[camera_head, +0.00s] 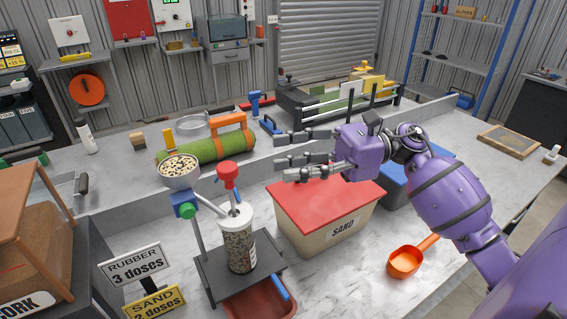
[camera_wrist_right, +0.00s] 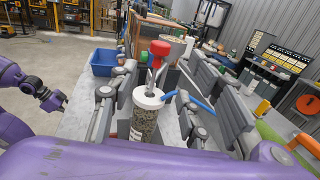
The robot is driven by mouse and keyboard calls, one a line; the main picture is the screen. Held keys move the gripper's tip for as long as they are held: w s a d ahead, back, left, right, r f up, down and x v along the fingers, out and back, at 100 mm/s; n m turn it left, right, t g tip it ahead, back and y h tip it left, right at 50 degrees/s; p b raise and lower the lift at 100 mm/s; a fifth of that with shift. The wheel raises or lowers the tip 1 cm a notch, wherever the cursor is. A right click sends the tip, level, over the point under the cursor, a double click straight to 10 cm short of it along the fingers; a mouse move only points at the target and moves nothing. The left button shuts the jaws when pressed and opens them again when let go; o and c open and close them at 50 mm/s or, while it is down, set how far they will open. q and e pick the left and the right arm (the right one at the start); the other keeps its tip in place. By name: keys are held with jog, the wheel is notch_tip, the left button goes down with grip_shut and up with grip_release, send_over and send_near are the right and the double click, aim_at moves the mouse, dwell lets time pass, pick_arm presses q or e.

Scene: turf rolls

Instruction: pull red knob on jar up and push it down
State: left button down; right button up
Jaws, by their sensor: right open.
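The jar (camera_head: 238,246) is clear, full of speckled granules, with a white lid, and stands upright on a dark stand. Its red knob (camera_head: 228,171) sits above the lid on a grey stem. My right gripper (camera_head: 281,158) is open and empty, to the right of the knob and apart from it, fingers pointing left. In the right wrist view, the red knob (camera_wrist_right: 159,48) and the jar (camera_wrist_right: 145,122) show between the spread fingers. My left gripper (camera_wrist_right: 52,99) appears small at the left of the right wrist view; its jaws are unclear.
A funnel (camera_head: 180,174) of granules stands left of the jar. A sand bin (camera_head: 318,229) with a red lid is below my right gripper. An orange scoop (camera_head: 405,262) lies to the right. A green turf roll (camera_head: 207,148) lies behind. Signs (camera_head: 138,264) stand at front left.

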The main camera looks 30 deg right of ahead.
aim_at(226, 177)
jog(key=a+h+b, duration=0.1)
jog(key=a+b, duration=0.1)
jog(key=a, duration=0.1)
jog(key=w+a+h+b, duration=0.1)
jog(key=a+h+b, duration=0.1)
jog(key=a, duration=0.2)
jog(key=w+a+g+h+b, duration=0.1)
jog(key=a+b, duration=0.2)
jog(key=a, duration=0.1)
jog(key=shift+w, duration=0.15)
jog(key=shift+w+a+f, duration=0.15)
jog(key=shift+a+f, duration=0.15)
jog(key=shift+a, duration=0.1)
pick_arm(q)
notch_tip(226, 177, down, 8)
jog(key=s, duration=0.2)
jog(key=shift+s+r+g, duration=0.25)
jog(key=shift+g, duration=0.15)
jog(key=shift+a, duration=0.1)
